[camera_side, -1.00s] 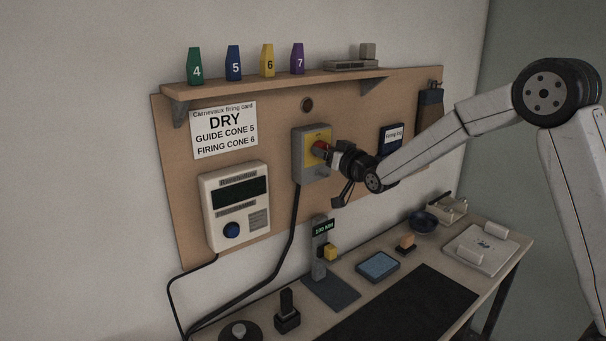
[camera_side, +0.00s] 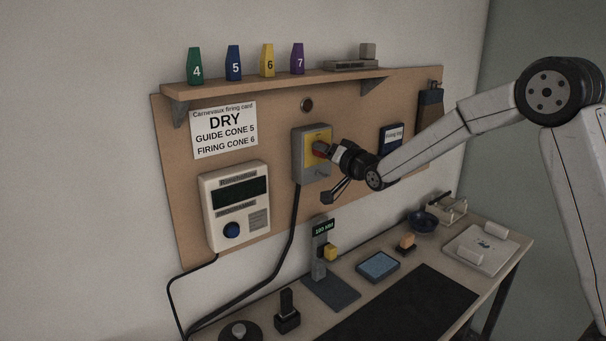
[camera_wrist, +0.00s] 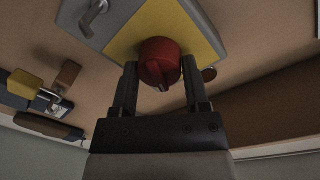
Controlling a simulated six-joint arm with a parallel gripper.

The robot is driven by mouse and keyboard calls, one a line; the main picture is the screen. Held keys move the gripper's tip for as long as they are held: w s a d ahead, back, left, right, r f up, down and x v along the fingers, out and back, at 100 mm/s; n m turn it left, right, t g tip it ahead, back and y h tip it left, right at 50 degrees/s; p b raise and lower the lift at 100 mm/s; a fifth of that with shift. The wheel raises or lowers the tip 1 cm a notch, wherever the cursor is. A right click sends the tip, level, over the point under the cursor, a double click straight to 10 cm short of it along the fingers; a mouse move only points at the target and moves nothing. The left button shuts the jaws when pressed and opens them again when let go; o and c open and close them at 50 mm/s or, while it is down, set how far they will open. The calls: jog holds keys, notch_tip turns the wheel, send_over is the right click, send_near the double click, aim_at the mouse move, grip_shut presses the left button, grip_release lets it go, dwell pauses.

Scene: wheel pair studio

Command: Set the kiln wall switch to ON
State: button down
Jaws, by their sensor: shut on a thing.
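The kiln wall switch is a grey box (camera_side: 299,160) with a yellow plate (camera_side: 312,136) and a red knob (camera_side: 320,150), mounted on the brown wall board. My gripper (camera_side: 329,152) is at the knob and shut on it. In the wrist view the red knob (camera_wrist: 159,62) sits between the two dark fingers of my gripper (camera_wrist: 158,85), against the yellow plate (camera_wrist: 207,40). The fingers hide part of the knob in the side view, and I cannot read any ON or OFF marking.
A controller with a blue button (camera_side: 232,230) hangs left of the switch. A shelf (camera_side: 270,88) with numbered cones runs above. Below, the bench holds a grey stand (camera_side: 319,262), a blue tray (camera_side: 378,266) and a dark mat (camera_side: 412,305). A cable (camera_side: 294,235) hangs from the switch box.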

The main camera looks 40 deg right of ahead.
jog(key=m, duration=0.6)
jog(key=m+y, duration=0.1)
jog(key=m, duration=0.5)
jog(key=shift+d, duration=0.1)
jog(key=shift+m, duration=0.3)
jog(key=shift+c, duration=0.4)
grip_release()
jog(key=s, duration=0.7)
jog(key=shift+s+r, duration=0.3)
jog(key=shift+s, duration=0.1)
dwell(0.4)
